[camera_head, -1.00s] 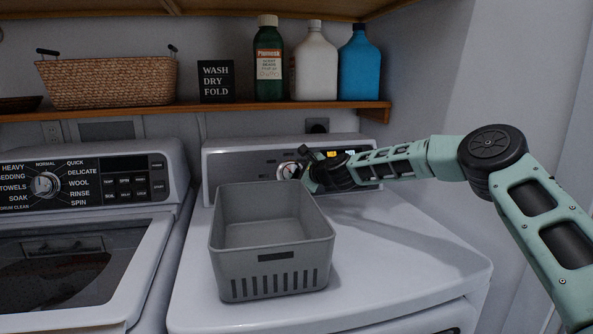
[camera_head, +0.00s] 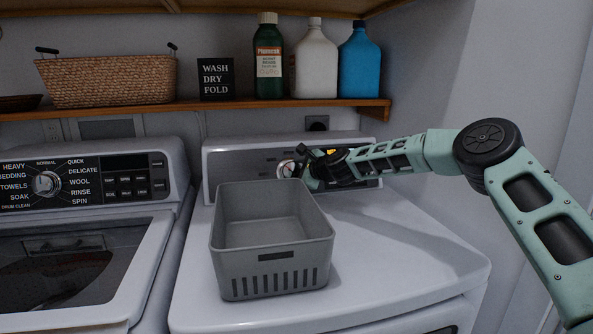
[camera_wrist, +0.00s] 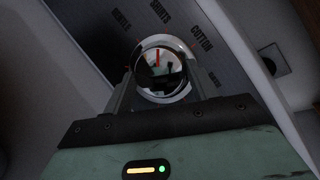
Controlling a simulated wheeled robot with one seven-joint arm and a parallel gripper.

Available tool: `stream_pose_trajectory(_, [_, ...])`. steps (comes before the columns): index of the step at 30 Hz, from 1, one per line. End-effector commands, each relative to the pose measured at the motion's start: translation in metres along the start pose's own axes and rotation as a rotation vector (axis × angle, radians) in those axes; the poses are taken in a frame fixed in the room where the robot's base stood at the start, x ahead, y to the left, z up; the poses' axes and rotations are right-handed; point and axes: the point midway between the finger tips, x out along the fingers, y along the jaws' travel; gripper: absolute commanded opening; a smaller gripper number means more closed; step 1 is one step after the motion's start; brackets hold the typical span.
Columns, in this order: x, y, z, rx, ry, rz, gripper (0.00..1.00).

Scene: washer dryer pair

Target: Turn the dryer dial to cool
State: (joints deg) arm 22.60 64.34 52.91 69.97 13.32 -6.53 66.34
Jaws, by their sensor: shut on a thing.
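The dryer dial (camera_wrist: 160,72) is a round, shiny knob with a red pointer mark on its face, on the dryer's back panel. My gripper (camera_wrist: 161,88) is shut on it, one finger on each side. Labels GENTLE, SHIRTS and COTTON run around the dial; another near its right side is too blurred to read. The red mark points toward the top of the wrist view. In the head view, the dial (camera_head: 286,170) shows partly at the left of my gripper (camera_head: 303,172), which hides much of the panel. The white dryer (camera_head: 410,255) stands on the right.
A grey basket (camera_head: 275,262) stands on the dryer top, in front of the dial and just below my gripper. The washer (camera_head: 150,225) is on the left. A wooden shelf (camera_head: 220,106) with bottles and a wicker basket (camera_head: 110,82) hangs above. The dryer top's right side is clear.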

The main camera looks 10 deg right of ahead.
Motion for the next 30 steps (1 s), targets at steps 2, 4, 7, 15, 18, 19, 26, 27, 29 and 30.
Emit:
stream_pose_trajectory(2, [-0.001, -0.0029, 0.0036, -0.051, 0.003, 0.025, 0.35])
stream_pose_trajectory(4, [-0.0011, -0.004, 0.0045, -0.104, 0.007, 0.048, 0.35])
stream_pose_trajectory(7, [-0.0011, -0.0051, 0.0048, -0.187, 0.015, 0.086, 0.35])
stream_pose_trajectory(15, [-0.0007, -0.0075, 0.0072, -0.422, 0.033, 0.192, 0.35])
stream_pose_trajectory(18, [-0.0004, -0.0079, 0.0077, -0.509, 0.04, 0.232, 0.35])
stream_pose_trajectory(19, [-0.0003, -0.0081, 0.0079, -0.534, 0.042, 0.243, 0.35])
stream_pose_trajectory(26, [0.0006, -0.0085, 0.0091, -0.734, 0.059, 0.334, 0.35])
stream_pose_trajectory(27, [0.0008, -0.0084, 0.0093, -0.768, 0.061, 0.35, 0.35])
stream_pose_trajectory(29, [0.0012, -0.0087, 0.0096, -0.82, 0.066, 0.372, 0.35])
stream_pose_trajectory(30, [0.0014, -0.008, 0.01, -0.853, 0.068, 0.389, 0.35])
